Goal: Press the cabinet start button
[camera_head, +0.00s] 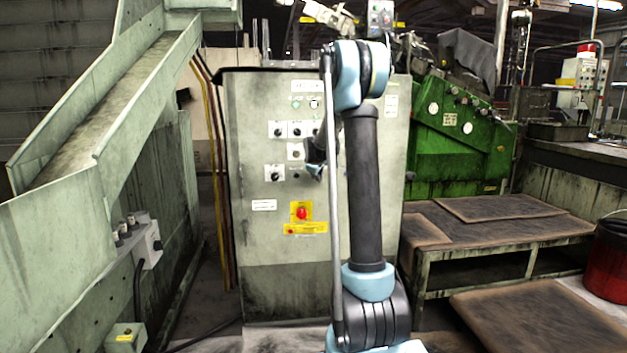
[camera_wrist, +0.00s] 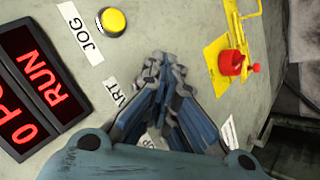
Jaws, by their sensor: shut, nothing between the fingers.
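The grey cabinet (camera_head: 262,230) stands in the middle of the head view, its front carrying several dark knobs and small labels. In the wrist view my gripper (camera_wrist: 165,68) is shut and empty, its fingertips pointing at the cabinet face. A white label (camera_wrist: 118,92) reading "ART" is partly covered by my gripper's left side. The button belonging to that label is not visible and may be behind the fingers. A yellow button (camera_wrist: 113,21) sits beside a "JOG" label (camera_wrist: 80,32).
A red mushroom button on a yellow plate (camera_wrist: 232,62) lies right of the fingers; it also shows in the head view (camera_head: 302,213). Lit red displays (camera_wrist: 38,85) read "RUN" and "0 P". A chute (camera_head: 100,110) stands left, a low bench (camera_head: 500,235) right.

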